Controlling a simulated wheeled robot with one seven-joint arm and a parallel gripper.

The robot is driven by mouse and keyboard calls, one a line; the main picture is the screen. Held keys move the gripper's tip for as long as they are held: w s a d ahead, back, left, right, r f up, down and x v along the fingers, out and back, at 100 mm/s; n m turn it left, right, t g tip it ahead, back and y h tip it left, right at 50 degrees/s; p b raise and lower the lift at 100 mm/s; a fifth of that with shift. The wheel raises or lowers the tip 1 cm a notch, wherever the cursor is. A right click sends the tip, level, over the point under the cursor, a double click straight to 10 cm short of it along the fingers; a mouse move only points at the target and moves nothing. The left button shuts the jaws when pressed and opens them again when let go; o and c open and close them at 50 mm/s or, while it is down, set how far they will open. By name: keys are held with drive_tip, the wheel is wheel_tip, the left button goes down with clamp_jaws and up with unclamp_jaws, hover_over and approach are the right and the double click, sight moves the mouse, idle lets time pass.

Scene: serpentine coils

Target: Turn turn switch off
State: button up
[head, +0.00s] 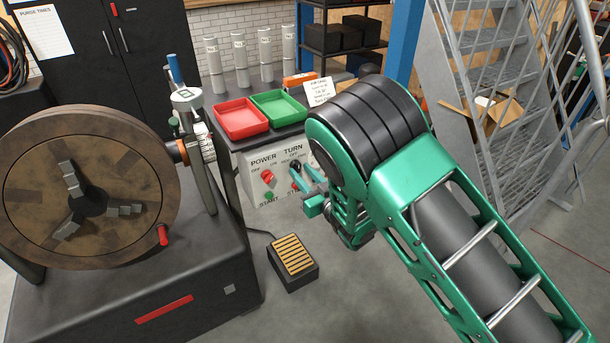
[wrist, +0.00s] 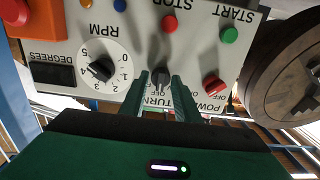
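The TURN switch is a small black knob on the light grey control panel; it shows in the wrist view (wrist: 161,77) and in the head view (head: 295,165). My green gripper (head: 307,180) is at the panel front. In the wrist view its two fingers (wrist: 160,84) stand on either side of the knob, open, with a visible gap on each side. The fingers partly cover the TURN label and its position marks. I cannot tell which position the knob points to.
A red POWER switch (wrist: 214,86), a green START button (wrist: 229,35), a red STOP button (wrist: 170,24) and an RPM dial (wrist: 100,68) sit close by. A large wheel with a chuck (head: 88,190) stands left. Red (head: 242,132) and green trays (head: 279,122) lie above the panel.

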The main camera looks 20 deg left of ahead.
drive_tip(key=shift+s, duration=0.1)
drive_tip(key=v, duration=1)
drive_tip(key=shift+d, duration=0.3)
